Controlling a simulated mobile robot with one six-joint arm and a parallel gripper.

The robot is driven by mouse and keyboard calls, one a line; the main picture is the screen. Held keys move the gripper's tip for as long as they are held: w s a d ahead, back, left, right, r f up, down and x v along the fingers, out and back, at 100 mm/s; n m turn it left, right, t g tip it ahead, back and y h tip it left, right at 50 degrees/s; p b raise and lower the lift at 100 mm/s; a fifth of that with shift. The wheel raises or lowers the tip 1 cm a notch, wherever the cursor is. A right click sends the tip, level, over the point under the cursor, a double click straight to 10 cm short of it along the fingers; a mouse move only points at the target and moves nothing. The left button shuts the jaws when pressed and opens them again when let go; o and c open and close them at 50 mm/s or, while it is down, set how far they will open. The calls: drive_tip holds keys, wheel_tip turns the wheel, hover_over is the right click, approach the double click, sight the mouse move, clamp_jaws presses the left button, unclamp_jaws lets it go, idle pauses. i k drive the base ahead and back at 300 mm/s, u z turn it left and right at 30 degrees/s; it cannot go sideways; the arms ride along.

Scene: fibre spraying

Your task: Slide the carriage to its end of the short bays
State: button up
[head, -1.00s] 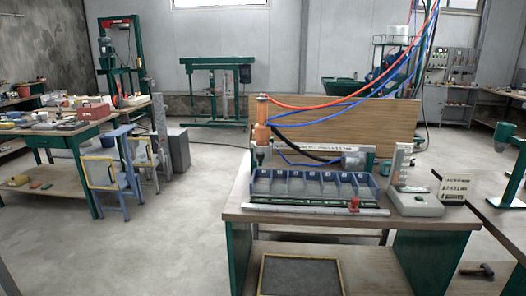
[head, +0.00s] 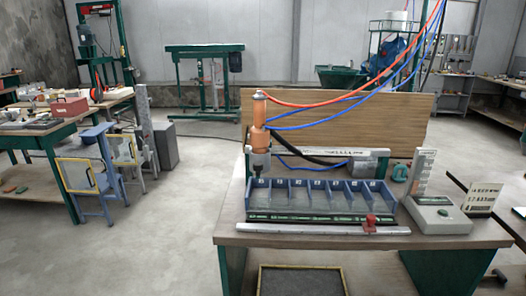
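A spray unit with an orange body (head: 259,125) and a grey lower part stands upright at the left end of a pale horizontal rail (head: 325,152). Its dark nozzle is above the left end of a row of several blue bays (head: 318,198). A grey block (head: 362,163) sits near the right end of the rail. I cannot tell which of these pieces is the carriage. My gripper is not in view.
The bays stand on a wooden bench top (head: 460,236). A grey device with an upright scale (head: 440,215) and a printed card (head: 482,198) are at its right. Red and blue hoses (head: 330,105) hang over the bench. Open floor (head: 150,245) lies to the left.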

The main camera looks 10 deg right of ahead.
sight(259, 164)
drive_tip(key=u, duration=0.05)
drive_tip(key=i, duration=0.3)
drive_tip(key=u, duration=0.05)
drive_tip(key=k, duration=1.35)
drive_tip(key=u, duration=0.45)
drive_tip(key=i, duration=1)
drive_tip(key=u, duration=0.4)
drive_tip(key=i, duration=0.8)
